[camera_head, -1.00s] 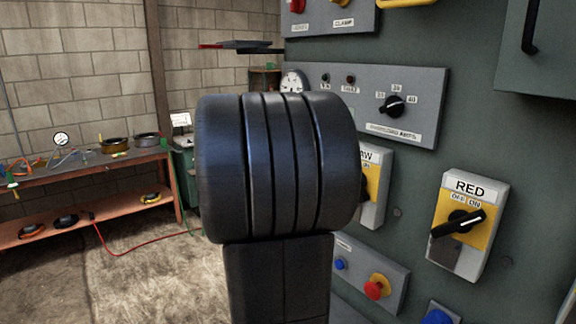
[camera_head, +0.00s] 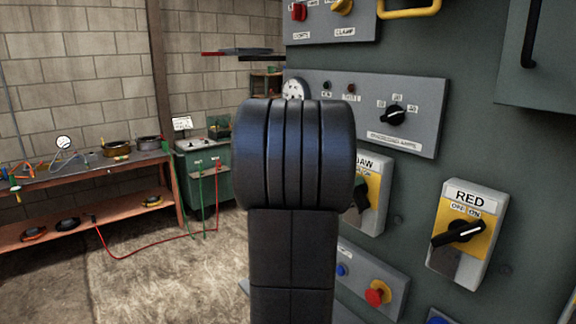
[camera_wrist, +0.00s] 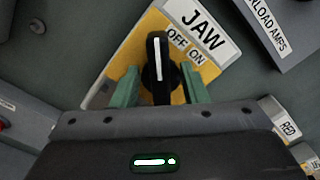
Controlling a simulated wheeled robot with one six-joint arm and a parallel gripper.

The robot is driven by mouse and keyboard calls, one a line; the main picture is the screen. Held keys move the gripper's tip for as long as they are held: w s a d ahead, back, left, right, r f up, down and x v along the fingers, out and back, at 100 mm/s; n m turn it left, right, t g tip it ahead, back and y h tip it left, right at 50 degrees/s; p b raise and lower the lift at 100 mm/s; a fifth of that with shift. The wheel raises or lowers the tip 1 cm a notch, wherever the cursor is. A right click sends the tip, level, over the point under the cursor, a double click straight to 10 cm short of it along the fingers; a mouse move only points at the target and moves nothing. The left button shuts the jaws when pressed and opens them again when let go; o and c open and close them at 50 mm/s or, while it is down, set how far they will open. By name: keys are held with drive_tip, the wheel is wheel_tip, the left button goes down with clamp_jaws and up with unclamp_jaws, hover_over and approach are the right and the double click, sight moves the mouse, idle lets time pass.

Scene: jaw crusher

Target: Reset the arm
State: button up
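My gripper (camera_wrist: 159,88) shows in the wrist view with two green fingers spread apart. The black knob (camera_wrist: 158,65) of the yellow JAW switch (camera_wrist: 182,88) lies between the fingers, with a visible gap on each side. The knob's white line points up in the picture, just left of the word OFF. How deep the fingertips reach around the knob I cannot tell. In the head view my arm hides my gripper and covers part of the JAW switch (camera_head: 373,190).
The grey-green panel carries a RED switch (camera_head: 463,235), an amps dial plate (camera_head: 385,105) and a button box (camera_head: 375,285) with a red button close by. A green machine (camera_head: 205,175) and a workbench (camera_head: 85,175) stand at the left.

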drive_tip(key=b+v, duration=0.2)
drive_tip(key=v, duration=1.2)
drive_tip(key=shift+m, duration=0.3)
drive_tip(key=p+x, duration=0.1)
drive_tip(key=x, duration=1.3)
drive_tip(key=shift+d+f, duration=0.1)
drive_tip(key=shift+f, duration=0.05)
drive_tip(key=shift+m+b, duration=0.4)
drive_tip(key=shift+m, duration=0.1)
drive_tip(key=shift+s+d+r+m+b, duration=0.15)
drive_tip(key=shift+m+b, duration=0.5)
drive_tip(key=shift+m, duration=0.45)
drive_tip(key=shift+s+a+r+m+b, duration=0.15)
drive_tip(key=shift+m+b, duration=0.5)
drive_tip(key=shift+m, duration=0.45)
drive_tip(key=shift+d, duration=0.1)
